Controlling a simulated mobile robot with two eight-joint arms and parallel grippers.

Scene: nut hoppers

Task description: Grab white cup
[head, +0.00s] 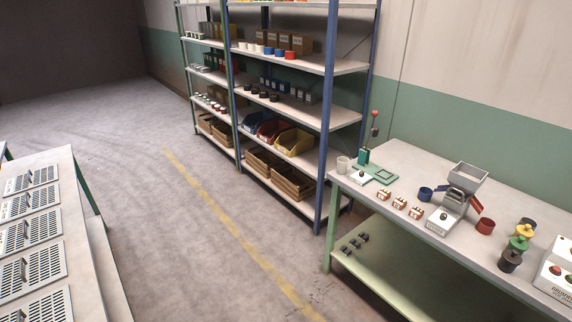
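A white cup (343,164) stands upright on the near left corner of the workbench (399,158), left of a small green press with a red-knobbed lever (374,128). Smaller white cups (245,46) stand in a row on an upper shelf of the rack, beside blue and red ones. Neither of my grippers is in view.
The bench also holds a grey hopper (466,180), a blue cup (426,194), a red cup (485,226) and small boxes (383,195). A tall shelf rack (327,120) stands behind. A table with perforated trays (30,228) is at left. The floor between is clear.

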